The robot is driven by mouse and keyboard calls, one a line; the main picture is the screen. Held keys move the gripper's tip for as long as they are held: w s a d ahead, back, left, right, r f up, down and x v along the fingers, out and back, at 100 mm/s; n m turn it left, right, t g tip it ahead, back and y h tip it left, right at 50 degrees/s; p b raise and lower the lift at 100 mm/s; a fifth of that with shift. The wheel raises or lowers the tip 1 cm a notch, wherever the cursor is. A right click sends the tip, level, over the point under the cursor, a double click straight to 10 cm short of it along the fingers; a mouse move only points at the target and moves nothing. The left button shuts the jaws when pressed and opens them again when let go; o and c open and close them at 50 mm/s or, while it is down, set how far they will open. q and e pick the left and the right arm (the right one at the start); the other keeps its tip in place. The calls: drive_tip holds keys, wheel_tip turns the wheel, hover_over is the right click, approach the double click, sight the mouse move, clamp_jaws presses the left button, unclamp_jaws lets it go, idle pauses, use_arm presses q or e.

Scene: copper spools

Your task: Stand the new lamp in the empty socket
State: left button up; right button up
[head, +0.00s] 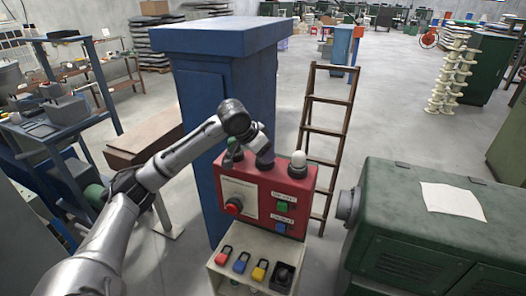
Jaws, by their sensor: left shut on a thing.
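A red control box (261,205) stands on a pale stand in front of a blue column. A white lamp (298,159) stands upright on a dark base at the right of its top. My left gripper (265,164) points down at the middle of the box's top, between these two. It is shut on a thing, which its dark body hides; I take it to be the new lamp. The empty socket is not visible and may be hidden beneath the gripper. My right gripper is out of view.
The pale stand (230,276) holds red, blue and yellow padlocks and a black square holder (283,277). A wooden ladder (327,140) leans behind the box. A green machine (445,220) fills the right. The blue column (220,110) rises close behind the gripper.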

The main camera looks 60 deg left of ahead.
use_arm(q)
drive_tip(key=shift+f, duration=0.15)
drive_tip(key=o, duration=1)
drive_tip(key=shift+s+r, duration=0.15)
drive_tip(key=shift+r, duration=0.15)
drive_tip(key=b+v, duration=0.2)
drive_tip(key=v, duration=1.1)
